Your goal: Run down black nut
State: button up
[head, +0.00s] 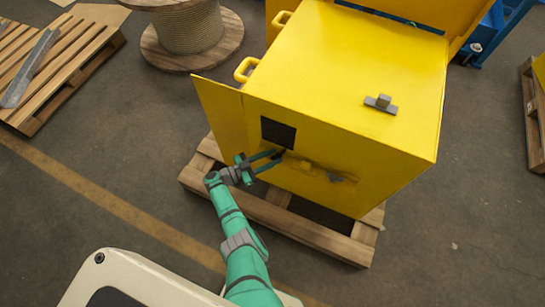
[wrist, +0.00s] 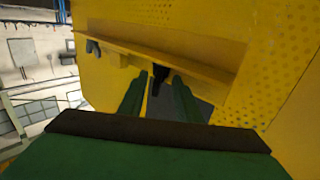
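A small dark piece (wrist: 160,76), which looks like the black nut, shows in the wrist view under a yellow ledge (wrist: 170,62). Its threads and what it sits on cannot be made out. My gripper (wrist: 160,78) has its two green fingers on either side of the dark piece, with a visible gap to each side, so it looks open. In the head view my gripper (head: 279,158) reaches the front face of the yellow housing (head: 350,70), just below a black square opening (head: 278,132). The nut is not distinguishable there.
The yellow ledge (head: 305,165) sticks out beside my fingers, with a grey fitting (head: 335,177) at its right. The housing stands on a wooden pallet (head: 300,228). A cable spool (head: 190,30) and another pallet (head: 60,60) stand behind left.

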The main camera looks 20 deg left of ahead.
jog(key=v, duration=1)
jog(key=shift+s+a, duration=0.15)
jog(key=shift+s, duration=0.1)
jog(key=s+d+r+n+t+y, duration=0.1)
jog(key=s+d+t+y, duration=0.15)
jog(key=d, duration=0.55)
jog(key=s+d+r+t+y, duration=0.1)
jog(key=s+d+t+y, duration=0.2)
jog(key=d, duration=0.6)
jog(key=s+d+r+n+g+y, duration=0.2)
jog(key=s+d+r, duration=0.3)
jog(key=s+r, duration=0.5)
jog(key=s+d+r+n+g+y, duration=0.1)
jog(key=s+d+r+n+y, duration=0.3)
jog(key=s+r, duration=0.7)
jog(key=shift+s+d+r+n+g, duration=0.35)
jog(key=shift+d+r+n, duration=0.3)
jog(key=shift+r, duration=0.3)
jog(key=shift+a+y, duration=0.1)
jog(key=shift+y, duration=0.15)
